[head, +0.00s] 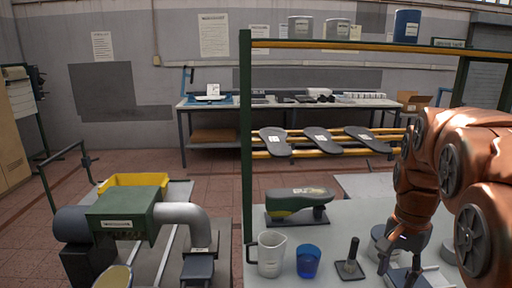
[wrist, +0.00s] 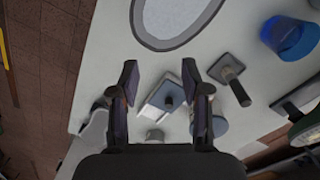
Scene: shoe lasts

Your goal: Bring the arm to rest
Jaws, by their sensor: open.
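My gripper (wrist: 160,72) is open in the wrist view, its two dark fingers apart with nothing held between them. In the head view my orange arm (head: 420,190) reaches down over the right end of the bench (head: 235,270).
A green post (head: 246,150) and shelf (head: 350,45) frame the bench. Several dark soles (head: 322,140) lie on yellow rails behind.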

